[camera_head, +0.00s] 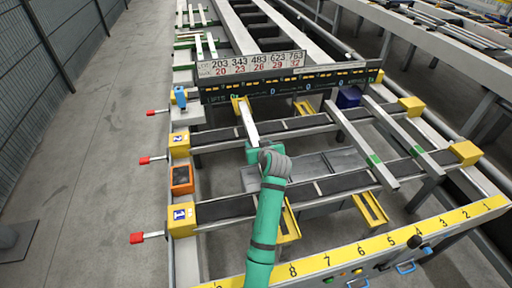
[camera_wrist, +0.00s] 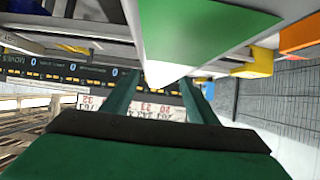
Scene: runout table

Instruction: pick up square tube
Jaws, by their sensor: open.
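A pale square tube (camera_head: 248,121) lies lengthwise across the dark belts in the head view, its far end by a yellow bracket. My gripper (camera_head: 262,152) is at its near end and hides part of it. In the wrist view, a tube (camera_wrist: 165,72) with a green patch (camera_wrist: 205,28) fills the upper middle, large and close. My gripper (camera_wrist: 160,98) has its two green fingers apart there, with the tube's pale end showing between them. I cannot tell whether the fingers touch it. Two more tubes (camera_head: 352,137) (camera_head: 404,132) with green marks lie to the right.
Yellow blocks (camera_head: 181,219) (camera_head: 465,152) stand at the belt ends. Red knobs (camera_head: 137,238) stick out on the left. A numbered yellow scale (camera_head: 345,254) runs along the front, and a sign board (camera_head: 250,64) stands behind. The floor at left is clear.

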